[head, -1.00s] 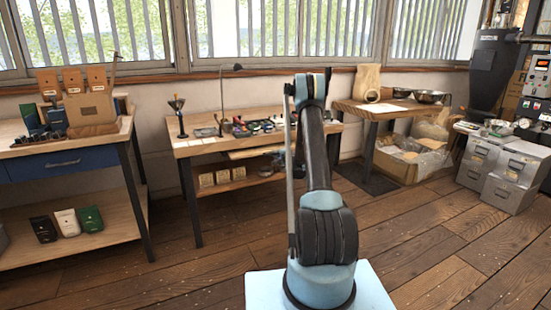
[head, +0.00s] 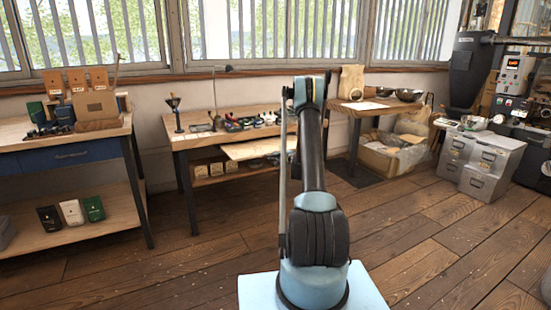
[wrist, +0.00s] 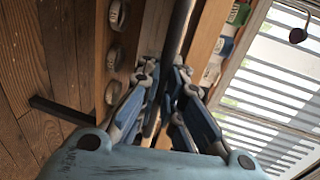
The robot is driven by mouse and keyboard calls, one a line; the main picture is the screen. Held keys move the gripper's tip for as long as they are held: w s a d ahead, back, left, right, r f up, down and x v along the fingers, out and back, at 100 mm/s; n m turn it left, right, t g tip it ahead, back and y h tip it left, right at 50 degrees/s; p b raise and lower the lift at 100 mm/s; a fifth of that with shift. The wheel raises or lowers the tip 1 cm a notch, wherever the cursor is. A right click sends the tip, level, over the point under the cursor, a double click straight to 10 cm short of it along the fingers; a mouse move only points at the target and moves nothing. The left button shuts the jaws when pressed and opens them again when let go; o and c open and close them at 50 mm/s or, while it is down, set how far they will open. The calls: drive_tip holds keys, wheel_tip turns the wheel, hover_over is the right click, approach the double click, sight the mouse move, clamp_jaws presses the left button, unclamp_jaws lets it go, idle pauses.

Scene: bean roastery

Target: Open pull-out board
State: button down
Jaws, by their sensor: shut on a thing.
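The pull-out board (head: 250,149) is a pale wooden panel under the top of the middle workbench (head: 190,143). In the head view it sticks out from the bench front, above the lower shelf. My arm hides its right end and my gripper there. In the wrist view my gripper (wrist: 166,80) has its blue fingers close together around a dark bar (wrist: 181,25) that runs beside wooden edges. The bar seems to belong to the board's front, but the fingers hide the exact contact.
Small tins (wrist: 115,52) stand on the shelf below. A blue-drawer bench (head: 60,154) is at the left, and a side table (head: 345,106) with bowls is at the right. Grey metal boxes (head: 490,165) stand further right. The wooden floor (head: 180,265) around my base is mostly clear.

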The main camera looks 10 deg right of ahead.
drive_tip(key=shift+s+d, duration=0.15)
drive_tip(key=shift+s, duration=0.45)
drive_tip(key=shift+d, duration=0.1)
drive_tip(key=c, duration=2)
unclamp_jaws()
drive_tip(key=shift+f, duration=0.1)
drive_tip(key=v, duration=1.2)
